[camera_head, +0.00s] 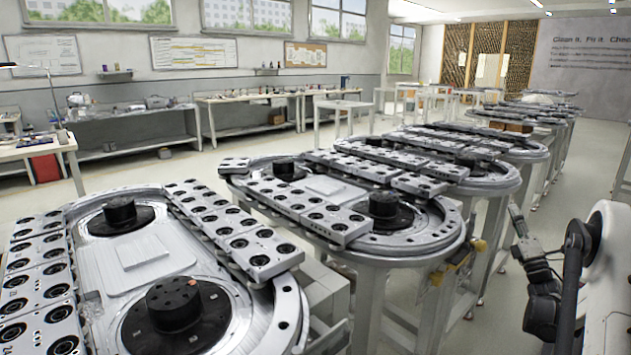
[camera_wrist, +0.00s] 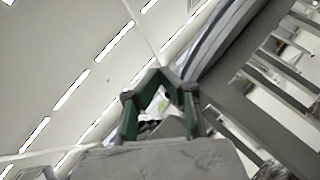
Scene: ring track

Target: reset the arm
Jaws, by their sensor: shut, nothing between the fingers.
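My arm shows at the right edge of the head view, beside the ring tracks and clear of them. It is folded, with its thin dark end pointing up. My gripper (camera_wrist: 158,74) shows in the wrist view with its two green and grey fingers meeting at the tips. It is shut and holds nothing. The wrist view is tilted and looks up past the fingers at the ceiling (camera_wrist: 60,40) and its light strips. The fingertips are too small to make out clearly in the head view.
A near ring track (camera_head: 135,252) carries several drilled metal carriers and black hubs. A second ring track (camera_head: 425,238) stands behind it, with more tracks in a row beyond. Workbenches (camera_head: 135,143) line the back wall. Open floor (camera_head: 585,165) lies right of the row.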

